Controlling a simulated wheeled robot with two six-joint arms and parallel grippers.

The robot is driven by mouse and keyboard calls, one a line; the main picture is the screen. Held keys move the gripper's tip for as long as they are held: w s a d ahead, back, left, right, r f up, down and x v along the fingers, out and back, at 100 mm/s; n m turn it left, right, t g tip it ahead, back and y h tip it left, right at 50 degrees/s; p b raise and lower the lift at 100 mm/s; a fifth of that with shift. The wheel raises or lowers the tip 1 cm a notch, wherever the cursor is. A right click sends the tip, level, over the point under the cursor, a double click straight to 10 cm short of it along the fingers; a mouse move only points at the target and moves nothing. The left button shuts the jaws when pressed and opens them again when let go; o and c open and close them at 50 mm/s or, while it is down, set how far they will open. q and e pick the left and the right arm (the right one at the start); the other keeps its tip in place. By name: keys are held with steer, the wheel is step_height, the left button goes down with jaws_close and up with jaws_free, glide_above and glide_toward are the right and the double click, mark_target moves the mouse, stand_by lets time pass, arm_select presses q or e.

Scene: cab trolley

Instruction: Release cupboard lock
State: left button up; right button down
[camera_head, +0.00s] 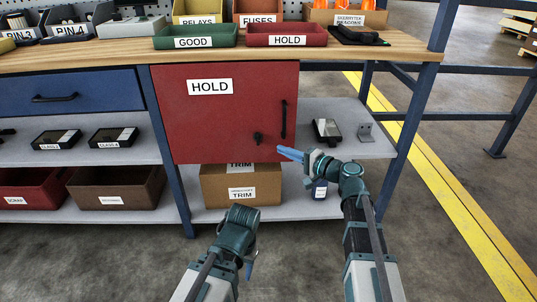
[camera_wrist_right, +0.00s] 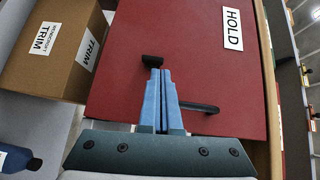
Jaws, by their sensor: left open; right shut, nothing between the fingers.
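The red cupboard door (camera_head: 220,120) marked HOLD is closed under the bench. A small black lock knob (camera_head: 258,138) sits low on its right side, left of the upright black bar handle (camera_head: 284,119). My right gripper (camera_head: 281,151) is shut and empty, its blue fingers pointing at the door just right of and below the knob. In the right wrist view the fingertips (camera_wrist_right: 160,72) are in line with the knob (camera_wrist_right: 152,61) and overlap its edge; contact cannot be told. The handle (camera_wrist_right: 200,107) lies beside the fingers. My left gripper (camera_head: 249,264) is open, low in front of the shelves, mostly hidden by its wrist.
A cardboard TRIM box (camera_head: 241,187) stands on the lower shelf below the door. A dark device (camera_head: 327,131) and a small grey bracket (camera_head: 365,132) are on the shelf to the right. A blue bench leg (camera_head: 403,135) stands further right. Floor in front is clear.

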mark_target(258, 139)
arm_select(q)
step_height(258, 139, down, 2)
steer(key=shift+f+b, duration=0.2)
steer(key=shift+b, duration=0.5)
arm_select(e)
steer(key=shift+w+d+f+m+t, duration=0.2)
steer(key=shift+w+d+m+t, duration=0.1)
steer(key=shift+d, duration=0.25)
steer(key=shift+w+d+f+m+t, duration=0.2)
steer(key=shift+w+d+m+t, duration=0.1)
steer(key=shift+d, duration=0.25)
steer(key=x, duration=1)
steer(key=shift+f, duration=0.1)
